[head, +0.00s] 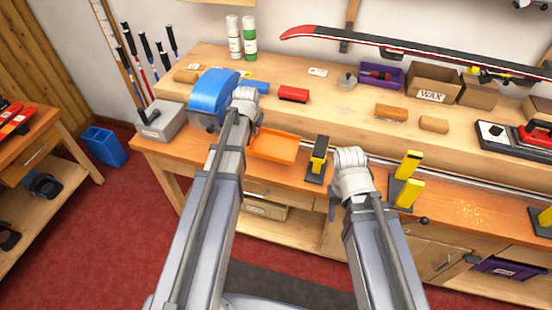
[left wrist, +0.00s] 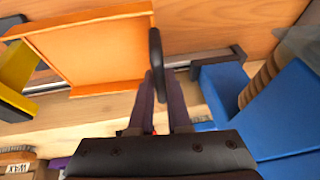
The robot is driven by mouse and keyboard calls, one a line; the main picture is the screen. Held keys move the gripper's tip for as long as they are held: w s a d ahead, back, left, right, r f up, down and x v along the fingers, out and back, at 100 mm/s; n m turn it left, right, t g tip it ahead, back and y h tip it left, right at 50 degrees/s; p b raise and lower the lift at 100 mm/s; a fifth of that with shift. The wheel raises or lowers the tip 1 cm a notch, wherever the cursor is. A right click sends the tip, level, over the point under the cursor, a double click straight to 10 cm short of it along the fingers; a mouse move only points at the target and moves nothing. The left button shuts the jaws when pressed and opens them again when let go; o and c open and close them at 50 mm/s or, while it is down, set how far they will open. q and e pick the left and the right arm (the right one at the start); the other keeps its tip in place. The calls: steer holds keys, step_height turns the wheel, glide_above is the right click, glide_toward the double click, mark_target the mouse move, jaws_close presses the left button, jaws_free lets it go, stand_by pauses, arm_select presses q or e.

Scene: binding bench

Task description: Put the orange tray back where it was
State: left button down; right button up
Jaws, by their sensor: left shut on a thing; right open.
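The orange tray (head: 274,147) is at the front of the wooden bench, just right of my left gripper (head: 252,132). The tray is shallow and empty. I cannot tell whether the tray touches the bench. The left fingertips are mostly hidden by the wrist in the head view. My right gripper (head: 334,205) is open near the bench's front edge, its fingers largely hidden behind the wrist.
A blue domed machine (head: 211,92) stands close left of the tray, and a yellow-black clamp (head: 317,160) close right. Behind are a red brush (head: 293,94) and the raised shelf. More yellow clamps (head: 409,180) stand beyond my right gripper. A metal rail runs along the bench.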

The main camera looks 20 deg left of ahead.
mark_target(253, 143)
arm_select(q)
steer(key=shift+w+r, duration=0.4)
steer(key=shift+w, duration=0.3)
steer(key=shift+s+a, duration=0.1)
steer(key=shift+s, duration=0.05)
steer(key=shift+s+f+h, duration=0.1)
steer(key=shift+s+h, duration=0.05)
steer(key=shift+h, duration=0.45)
step_height(253, 143, down, 10)
steer(key=b, duration=1)
steer(key=shift+f, duration=0.1)
arm_select(e)
step_height(253, 143, down, 9)
steer(key=shift+f, duration=0.1)
steer(key=shift+f, duration=0.1)
arm_select(q)
steer(key=c, duration=0.9)
jaws_free()
